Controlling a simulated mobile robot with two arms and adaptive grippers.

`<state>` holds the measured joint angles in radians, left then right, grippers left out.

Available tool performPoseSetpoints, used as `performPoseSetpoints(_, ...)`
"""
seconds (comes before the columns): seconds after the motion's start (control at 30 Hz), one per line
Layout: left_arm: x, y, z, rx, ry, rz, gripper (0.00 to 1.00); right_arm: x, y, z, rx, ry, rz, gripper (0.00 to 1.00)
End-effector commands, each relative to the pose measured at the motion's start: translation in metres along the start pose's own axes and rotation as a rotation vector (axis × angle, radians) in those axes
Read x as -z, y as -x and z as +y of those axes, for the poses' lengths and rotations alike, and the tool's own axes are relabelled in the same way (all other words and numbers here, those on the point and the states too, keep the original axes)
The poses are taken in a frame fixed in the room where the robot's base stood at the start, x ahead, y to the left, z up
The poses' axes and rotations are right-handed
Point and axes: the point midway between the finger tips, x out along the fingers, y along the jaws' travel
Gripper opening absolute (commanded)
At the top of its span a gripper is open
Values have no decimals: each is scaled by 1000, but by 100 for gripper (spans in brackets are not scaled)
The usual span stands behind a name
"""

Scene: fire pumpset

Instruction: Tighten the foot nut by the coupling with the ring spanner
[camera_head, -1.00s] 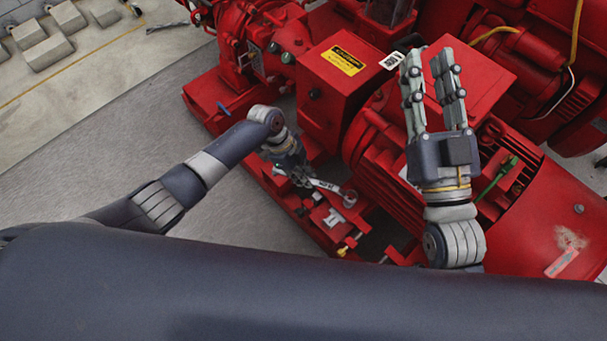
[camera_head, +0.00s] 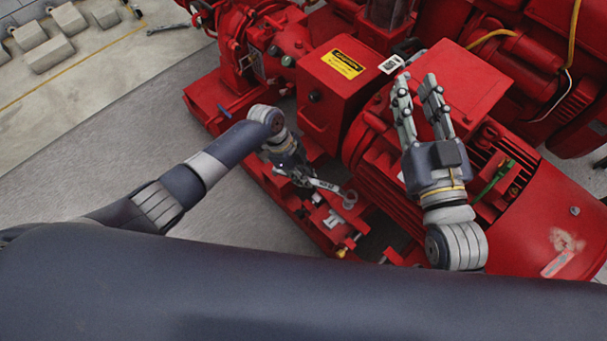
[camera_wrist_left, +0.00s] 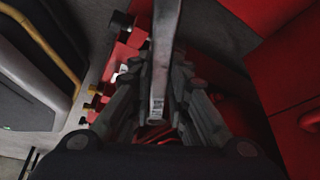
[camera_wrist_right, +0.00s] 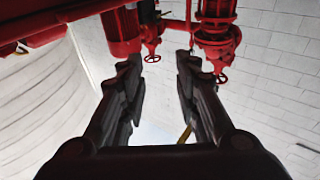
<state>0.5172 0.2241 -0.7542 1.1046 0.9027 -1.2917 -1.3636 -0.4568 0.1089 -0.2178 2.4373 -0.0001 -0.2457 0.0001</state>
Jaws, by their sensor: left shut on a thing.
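My left gripper (camera_head: 290,172) is shut on the ring spanner (camera_head: 326,187), low beside the red pump frame. The spanner's shank (camera_wrist_left: 163,60) runs between the fingers in the left wrist view. In the head view its ring end (camera_head: 349,200) points right, over the base by the motor foot. The foot nut cannot be made out; whether the ring sits around it cannot be told. My right gripper (camera_head: 418,104) is raised over the red motor, its fingers apart and empty, as the right wrist view (camera_wrist_right: 160,85) also shows.
A red box with a yellow label (camera_head: 342,64) stands behind my left gripper. The finned motor (camera_head: 388,172) lies right of the spanner. Yellow and red fittings (camera_head: 345,245) sit on the base's near edge. Bare grey floor (camera_head: 110,140) is at left.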

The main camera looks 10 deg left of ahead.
Motion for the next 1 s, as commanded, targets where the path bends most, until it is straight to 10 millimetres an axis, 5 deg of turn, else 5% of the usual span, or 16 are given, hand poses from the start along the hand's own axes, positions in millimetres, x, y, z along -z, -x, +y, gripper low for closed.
performPoseSetpoints(1.0, -8, -21, 9, 28, 64, 2, 0, 15, 0, -1, 3, 0, 78, 30)
